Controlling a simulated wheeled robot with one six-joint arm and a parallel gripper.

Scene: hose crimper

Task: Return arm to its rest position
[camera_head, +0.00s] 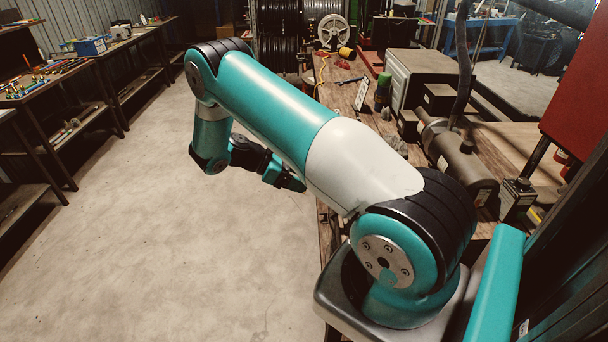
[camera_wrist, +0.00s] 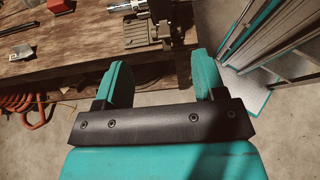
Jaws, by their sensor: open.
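My arm, teal and white, reaches out from its base across the middle of the head view and folds back down at its far end. My gripper (camera_head: 290,181) shows there partly, behind the arm's upper link. In the wrist view my gripper (camera_wrist: 164,82) has its two teal fingers wide apart with nothing between them. It points toward the front edge of a wooden workbench (camera_wrist: 60,60), and the fingertips are near that edge in the picture. I cannot tell the exact distance.
The workbench carries a grey cylindrical machine (camera_head: 462,160), a grey box (camera_head: 420,70) and a green-capped bottle (camera_head: 383,92). A metal fixture (camera_wrist: 150,25) sits at the bench edge. Open concrete floor (camera_head: 170,250) lies to the left.

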